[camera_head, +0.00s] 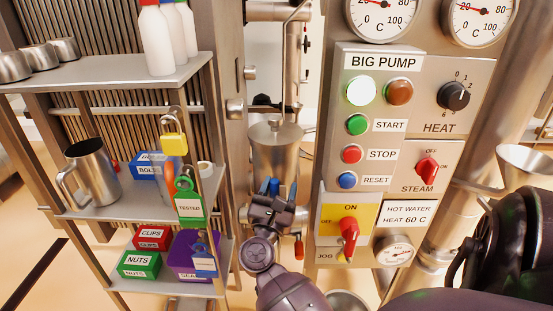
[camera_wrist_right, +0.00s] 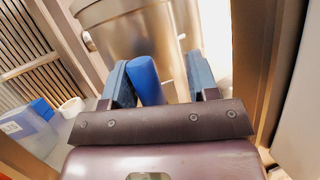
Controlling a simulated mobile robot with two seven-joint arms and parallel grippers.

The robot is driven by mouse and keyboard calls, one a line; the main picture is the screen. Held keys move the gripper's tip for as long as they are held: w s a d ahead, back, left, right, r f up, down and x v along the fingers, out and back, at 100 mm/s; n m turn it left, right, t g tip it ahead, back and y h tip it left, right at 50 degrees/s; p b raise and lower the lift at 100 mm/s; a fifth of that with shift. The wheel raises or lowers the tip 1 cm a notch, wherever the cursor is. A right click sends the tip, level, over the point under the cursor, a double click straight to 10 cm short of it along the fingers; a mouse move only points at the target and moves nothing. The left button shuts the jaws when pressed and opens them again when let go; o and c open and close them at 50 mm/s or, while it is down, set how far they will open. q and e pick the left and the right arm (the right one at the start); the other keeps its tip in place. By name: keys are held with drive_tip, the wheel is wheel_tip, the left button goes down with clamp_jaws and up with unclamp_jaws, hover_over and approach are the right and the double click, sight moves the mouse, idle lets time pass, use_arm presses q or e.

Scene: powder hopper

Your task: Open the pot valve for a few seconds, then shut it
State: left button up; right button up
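The steel pot (camera_head: 277,155) with a domed lid stands behind my right gripper (camera_head: 270,187) in the head view. It also fills the top of the right wrist view (camera_wrist_right: 115,25). A blue valve handle (camera_wrist_right: 146,80) sticks up between the two blue fingers of my right gripper in the wrist view. The handle is close to the left finger, and a gap shows to the right finger, so the gripper is open around it. The valve body is mostly hidden by the gripper. My left gripper is not in view.
A shelf rack (camera_head: 140,75) with bottles, a mug, padlocks and bins stands on the left. The BIG PUMP panel (camera_head: 380,125) is close on the right, with a red switch (camera_head: 349,232) low on it. An orange-red handle (camera_head: 298,248) hangs just right of my gripper.

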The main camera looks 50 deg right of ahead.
idle(0.3)
drive_tip(key=shift+a, duration=0.25)
drive_tip(key=v, duration=1)
drive_tip(key=shift+b, duration=0.45)
drive_tip(key=shift+s+a, duration=0.1)
idle(4.7)
